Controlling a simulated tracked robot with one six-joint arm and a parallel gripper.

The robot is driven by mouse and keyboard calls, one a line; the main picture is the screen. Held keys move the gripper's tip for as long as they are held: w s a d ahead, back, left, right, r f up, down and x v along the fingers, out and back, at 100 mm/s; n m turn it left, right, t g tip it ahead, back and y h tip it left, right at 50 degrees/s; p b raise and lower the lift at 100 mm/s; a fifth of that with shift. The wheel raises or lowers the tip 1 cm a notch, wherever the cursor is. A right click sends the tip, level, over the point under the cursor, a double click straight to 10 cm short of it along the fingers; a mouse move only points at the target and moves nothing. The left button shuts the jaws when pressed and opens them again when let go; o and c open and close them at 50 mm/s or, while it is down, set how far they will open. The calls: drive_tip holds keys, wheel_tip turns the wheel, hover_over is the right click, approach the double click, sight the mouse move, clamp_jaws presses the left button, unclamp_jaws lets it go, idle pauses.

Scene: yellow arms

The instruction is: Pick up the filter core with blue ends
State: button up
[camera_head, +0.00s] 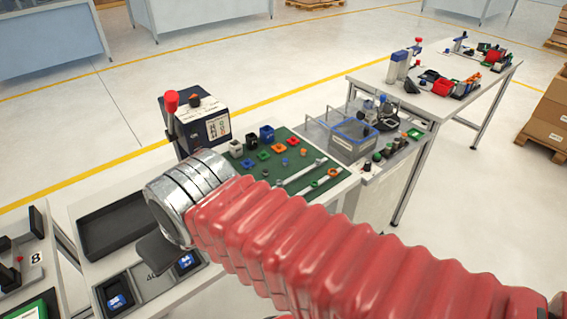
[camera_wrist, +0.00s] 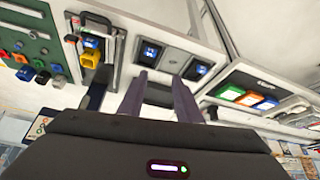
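No filter core can be made out with certainty. A blue item with white marks (camera_head: 115,302) lies in a dark square recess at the front left of the head view. A similar blue item (camera_head: 185,262) lies in another recess to its right. Both blue items show in the wrist view, one left (camera_wrist: 150,52) and one right (camera_wrist: 198,70) beyond my fingers. My gripper (camera_wrist: 159,80) has its two fingers apart, pointing at the panel between the recesses. A dark block shows between the fingers, and I cannot tell whether it is part of my gripper.
A black tray (camera_head: 115,222) lies behind the recesses. A green board (camera_head: 290,168) with small coloured parts and a dark box with a red knob (camera_head: 171,100) stand beyond my red arm.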

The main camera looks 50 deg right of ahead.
drive_tip(key=shift+o, duration=0.6)
drive_tip(key=shift+w+d, duration=0.1)
drive_tip(key=shift+d, duration=0.05)
drive_tip(key=w+d+f+m+t+h, duration=0.1)
drive_tip(key=w+d+f+m+h, duration=0.3)
drive_tip(key=d, duration=1)
drive_tip(key=w+d+t+h, duration=0.2)
drive_tip(key=w+d, duration=0.4)
drive_tip(key=d, duration=0.9)
drive_tip(key=s+d+f+t, duration=0.1)
drive_tip(key=s+d+f, duration=0.1)
drive_tip(key=d+f, duration=0.1)
drive_tip(key=s+d+f+t, duration=0.1)
drive_tip(key=s+d+f, duration=0.2)
drive_tip(key=d, duration=0.3)
drive_tip(key=s+d+f+m+t, duration=0.1)
drive_tip(key=s+d+f, duration=0.2)
drive_tip(key=d, duration=0.1)
drive_tip(key=shift+d+f, duration=0.25)
drive_tip(key=shift+f, duration=0.15)
drive_tip(key=shift+s+f+t, duration=0.2)
drive_tip(key=shift+s+t, duration=0.2)
